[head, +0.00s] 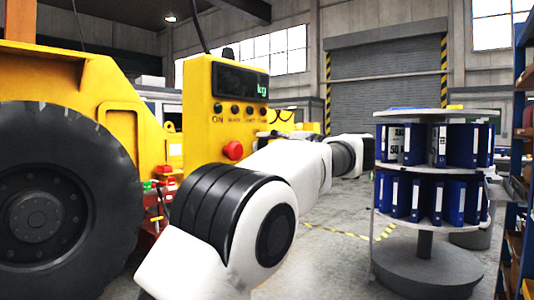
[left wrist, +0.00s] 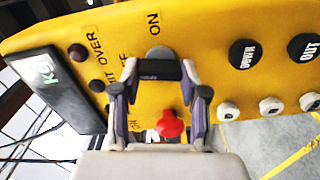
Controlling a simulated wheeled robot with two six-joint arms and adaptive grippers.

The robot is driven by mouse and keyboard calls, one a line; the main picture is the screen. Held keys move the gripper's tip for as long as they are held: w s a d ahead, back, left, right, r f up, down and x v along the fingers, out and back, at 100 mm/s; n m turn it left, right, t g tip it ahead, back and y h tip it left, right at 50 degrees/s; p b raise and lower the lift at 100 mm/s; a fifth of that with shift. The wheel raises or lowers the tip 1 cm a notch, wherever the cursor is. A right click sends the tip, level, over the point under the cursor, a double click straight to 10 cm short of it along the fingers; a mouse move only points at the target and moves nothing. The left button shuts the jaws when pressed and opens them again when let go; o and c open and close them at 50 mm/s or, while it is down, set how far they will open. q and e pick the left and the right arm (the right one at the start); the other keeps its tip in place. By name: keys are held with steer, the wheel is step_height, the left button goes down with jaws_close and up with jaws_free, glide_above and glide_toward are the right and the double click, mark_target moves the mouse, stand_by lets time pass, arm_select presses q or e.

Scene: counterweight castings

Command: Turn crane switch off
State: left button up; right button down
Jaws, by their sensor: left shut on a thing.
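The yellow crane control box (head: 212,133) stands left of centre in the head view, with a lit display, a row of buttons and a red knob (head: 233,150). In the left wrist view the yellow panel (left wrist: 205,60) fills the upper part. My left gripper (head: 274,135) is at the box's right side, mostly hidden behind my arm. In the left wrist view my left gripper (left wrist: 160,82) is shut on the crane switch (left wrist: 160,69), a dark bar between the fingers, below an ON label. The switch's exact setting cannot be told. My right gripper is not in view.
A big black tyre (head: 55,200) of a yellow machine stands at the left. A round rack (head: 436,168) with blue binders stands at the right, beside blue shelving (head: 515,200). Black and white buttons (left wrist: 244,54) lie right of the gripper on the panel.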

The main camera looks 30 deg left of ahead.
arm_select(q)
steer(key=shift+n+b, duration=0.35)
steer(key=shift+n, duration=0.65)
steer(key=o, duration=1.1)
steer(key=shift+a, duration=0.1)
steer(key=shift+o, duration=0.2)
steer(key=d, duration=1.2)
steer(key=shift+s, duration=0.4)
steer(key=shift+f, duration=0.1)
